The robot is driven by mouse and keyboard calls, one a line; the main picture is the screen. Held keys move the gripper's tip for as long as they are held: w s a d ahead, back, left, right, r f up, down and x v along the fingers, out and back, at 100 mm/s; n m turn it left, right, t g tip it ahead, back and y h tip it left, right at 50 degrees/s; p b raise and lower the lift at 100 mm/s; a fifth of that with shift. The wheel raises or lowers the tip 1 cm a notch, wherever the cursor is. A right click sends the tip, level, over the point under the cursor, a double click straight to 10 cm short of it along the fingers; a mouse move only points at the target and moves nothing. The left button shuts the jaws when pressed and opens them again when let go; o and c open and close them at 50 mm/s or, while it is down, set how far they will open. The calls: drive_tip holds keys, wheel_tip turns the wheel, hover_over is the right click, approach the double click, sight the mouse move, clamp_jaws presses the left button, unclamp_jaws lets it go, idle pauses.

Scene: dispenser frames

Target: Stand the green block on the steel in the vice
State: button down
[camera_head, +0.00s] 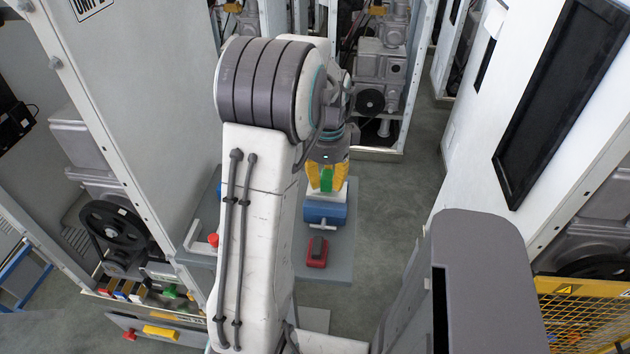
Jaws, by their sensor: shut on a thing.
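My gripper (327,172), with yellow fingers, is shut on the green block (326,182). The green block is upright between the fingers, directly over the blue vice (325,213). A pale steel piece (339,196) shows at the top of the vice, just under the block. I cannot tell whether the block touches the steel or hangs slightly above it. My arm hides the left side of this area.
The vice stands on a grey board (342,262). A red piece with a dark grey top (317,252) stands in front of it. A red knob (213,240) is left of my arm. White machine frames (130,110) stand on both sides; floor is clear to the right.

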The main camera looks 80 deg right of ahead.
sight(327, 176)
drive_tip(key=shift+s+f, duration=0.1)
idle(0.3)
drive_tip(key=shift+f, duration=0.15)
drive_tip(key=c, duration=1)
unclamp_jaws()
drive_tip(key=r, duration=0.4)
drive_tip(key=r+b, duration=0.1)
drive_tip(key=r, duration=0.3)
drive_tip(key=r+b, duration=0.1)
drive_tip(key=r, duration=0.3)
drive_tip(key=shift+a+r, duration=0.2)
drive_tip(key=shift+a, duration=0.1)
